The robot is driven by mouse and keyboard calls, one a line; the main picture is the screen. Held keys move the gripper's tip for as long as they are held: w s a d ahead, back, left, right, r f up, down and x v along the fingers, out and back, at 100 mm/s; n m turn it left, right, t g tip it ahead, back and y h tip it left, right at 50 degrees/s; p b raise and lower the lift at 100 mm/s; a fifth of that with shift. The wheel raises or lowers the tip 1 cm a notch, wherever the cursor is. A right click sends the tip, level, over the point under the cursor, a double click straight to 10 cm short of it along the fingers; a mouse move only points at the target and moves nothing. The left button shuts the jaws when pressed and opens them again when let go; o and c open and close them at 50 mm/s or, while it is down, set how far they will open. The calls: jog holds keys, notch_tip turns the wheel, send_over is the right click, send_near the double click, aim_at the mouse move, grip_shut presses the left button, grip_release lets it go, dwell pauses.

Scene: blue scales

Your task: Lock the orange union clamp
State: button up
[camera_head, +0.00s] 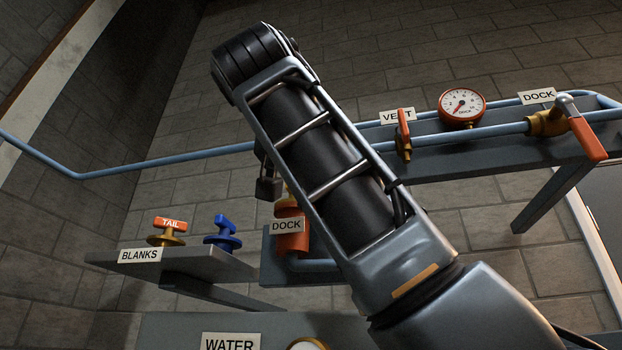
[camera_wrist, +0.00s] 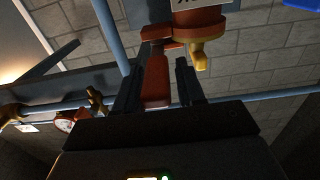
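The orange union clamp (camera_head: 291,240) is at the dock pipe in the head view, partly hidden behind my arm and a DOCK label. In the wrist view its orange collar (camera_wrist: 199,22) is at the top, with a brass piece below it. An orange lever (camera_wrist: 157,80) hangs down beside the collar. My gripper (camera_wrist: 158,88) has its two dark fingers on either side of this lever, with narrow gaps showing, so it looks open around it. Whether a finger touches the lever is hard to tell. In the head view my gripper is not clearly visible.
A shelf (camera_head: 205,263) at the left carries an orange TAIL blank (camera_head: 168,230) and a blue blank (camera_head: 222,233). At the right are the vent valve (camera_head: 403,135), a gauge (camera_head: 462,108) and an orange-handled dock valve (camera_head: 585,135). A blue pipe (camera_head: 150,162) runs along the wall.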

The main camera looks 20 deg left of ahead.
jog(key=shift+o, duration=0.9)
jog(key=s+b, duration=0.2)
jog(key=s, duration=0.5)
jog(key=shift+s, duration=0.4)
